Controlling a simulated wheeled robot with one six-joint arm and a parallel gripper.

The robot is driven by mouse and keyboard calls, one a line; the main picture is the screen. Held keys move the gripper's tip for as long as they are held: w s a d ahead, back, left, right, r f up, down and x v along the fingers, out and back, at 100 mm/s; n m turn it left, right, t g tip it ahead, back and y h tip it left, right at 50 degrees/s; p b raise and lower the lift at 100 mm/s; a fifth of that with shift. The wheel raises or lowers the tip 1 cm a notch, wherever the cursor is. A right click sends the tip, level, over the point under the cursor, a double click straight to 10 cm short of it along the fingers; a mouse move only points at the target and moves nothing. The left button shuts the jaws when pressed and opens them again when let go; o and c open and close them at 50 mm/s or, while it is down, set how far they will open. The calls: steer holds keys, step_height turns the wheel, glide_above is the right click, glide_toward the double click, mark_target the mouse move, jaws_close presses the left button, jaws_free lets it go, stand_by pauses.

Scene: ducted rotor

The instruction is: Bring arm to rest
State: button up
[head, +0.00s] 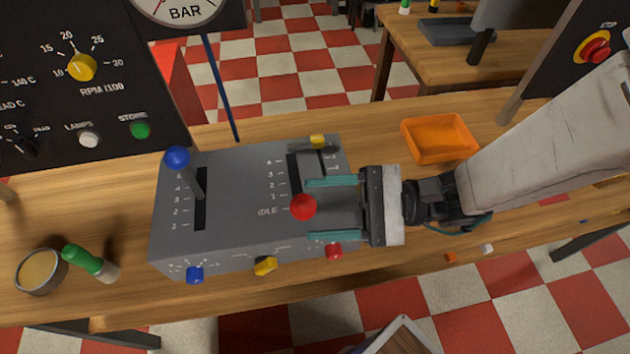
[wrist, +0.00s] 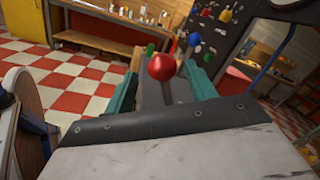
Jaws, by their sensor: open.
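My gripper (head: 333,208) reaches in from the right over the grey lever box (head: 235,240). Its two teal fingers are apart, one on each side of the red lever knob (head: 302,207). The red knob stands by the IDLE mark of its slot. In the wrist view the red knob (wrist: 162,67) shows between the open fingers (wrist: 162,95), with its grey stem below. I cannot tell whether a finger touches it. My pale arm runs from the gripper to the right edge of the head view.
A blue-knobbed lever (head: 177,157) stands at the box's left. An orange tray (head: 440,138) lies behind my gripper. A green-capped bottle (head: 90,262) and a round tin (head: 40,271) are at left. A dark gauge panel (head: 60,110) rises behind; a red stop button (head: 594,47) is at upper right.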

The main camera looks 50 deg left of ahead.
steer(key=shift+v, duration=1.4)
steer(key=w+d+r+n+t+h, duration=0.1)
steer(key=w+d+r+t+h, duration=0.2)
steer(key=d, duration=0.4)
steer(key=w+d+r+n+t+h, duration=0.15)
steer(key=d+r, duration=0.25)
steer(key=d, duration=0.4)
steer(key=w+d+r+t+h, duration=0.1)
steer(key=d+t, duration=0.3)
steer(key=d, duration=0.5)
steer(key=w+d+r+m+t+h, duration=0.1)
steer(key=d+r+t+h, duration=0.1)
steer(key=d, duration=0.8)
steer(key=w+d+r+m+t+h, duration=0.1)
steer(key=d+t+h, duration=0.2)
steer(key=d+t, duration=0.3)
steer(key=d, duration=0.4)
steer(key=shift+w, duration=0.25)
